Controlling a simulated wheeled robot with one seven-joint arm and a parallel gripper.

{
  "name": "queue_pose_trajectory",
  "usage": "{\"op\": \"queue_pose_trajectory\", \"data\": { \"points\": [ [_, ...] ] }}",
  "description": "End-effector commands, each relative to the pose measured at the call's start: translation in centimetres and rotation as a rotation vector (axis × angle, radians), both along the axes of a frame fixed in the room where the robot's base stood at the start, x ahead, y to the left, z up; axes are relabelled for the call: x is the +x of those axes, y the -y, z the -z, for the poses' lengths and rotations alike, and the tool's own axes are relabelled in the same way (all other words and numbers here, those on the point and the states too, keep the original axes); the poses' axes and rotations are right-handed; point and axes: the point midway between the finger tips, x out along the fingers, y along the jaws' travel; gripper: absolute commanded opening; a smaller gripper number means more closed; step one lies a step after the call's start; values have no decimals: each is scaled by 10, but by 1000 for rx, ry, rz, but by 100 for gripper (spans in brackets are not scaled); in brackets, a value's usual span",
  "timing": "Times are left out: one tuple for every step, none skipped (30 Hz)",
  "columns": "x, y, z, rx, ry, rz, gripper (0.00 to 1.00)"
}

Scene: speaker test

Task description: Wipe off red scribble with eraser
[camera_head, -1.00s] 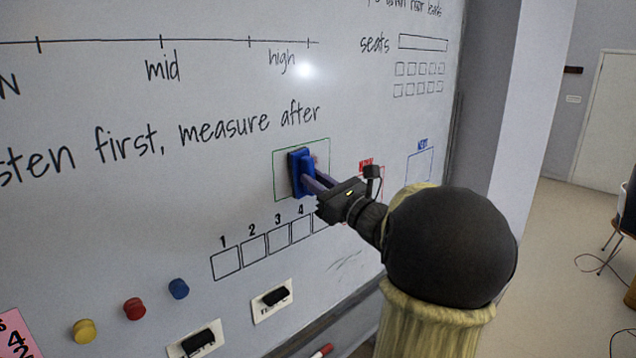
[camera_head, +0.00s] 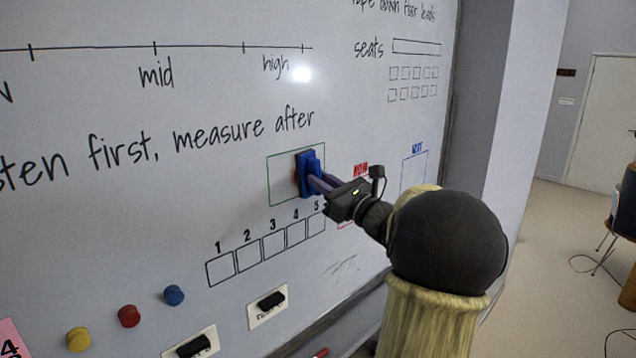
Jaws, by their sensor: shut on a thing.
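A blue eraser (camera_head: 311,174) is against the whiteboard (camera_head: 200,185), in the right half of a green outlined box (camera_head: 281,158). My gripper (camera_head: 320,183) is shut on the eraser from its near side. A small patch of red (camera_head: 296,173) shows at the eraser's left edge; I cannot tell whether it is scribble or part of the eraser. The left part of the green box looks bare. The board right behind the eraser is hidden.
A row of numbered boxes (camera_head: 247,258) lies below the green box. Yellow (camera_head: 79,339), red (camera_head: 129,316) and blue (camera_head: 174,295) magnets sit at lower left. Black items on white plates (camera_head: 267,306) are below. A red-labelled box (camera_head: 361,170) is partly behind my arm.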

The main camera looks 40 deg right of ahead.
Motion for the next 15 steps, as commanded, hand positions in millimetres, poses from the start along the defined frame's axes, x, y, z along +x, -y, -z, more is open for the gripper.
{"op": "queue_pose_trajectory", "data": {
  "points": [
    [0, 0, 0, 0, 0, -1, 0],
    [0, 0, 0, 0, 0, -1, 0],
    [0, 0, 0, 0, 0, -1, 0],
    [0, 0, 0, 0, 0, -1, 0],
    [0, 0, 0, 0, 0, -1, 0],
    [0, 0, 0, 0, 1, -1, 0],
    [0, 0, 0, 0, 1, 0, 0],
    [0, 1, 0, 0, 1, 0, 0],
    [0, 2, 0, 0, 1, 0, 0],
    [1, 4, 0, 1, 1, 0, 0],
    [1, 6, -1, 0, 1, 0, 0],
    [2, 9, -1, 0, 1, 0, 0],
    [2, 11, -1, 0, 1, -1, 0],
    [2, 13, -1, 1, 1, -1, 0],
    [3, 16, -1, 1, 0, -1, 0]
  ]
}}
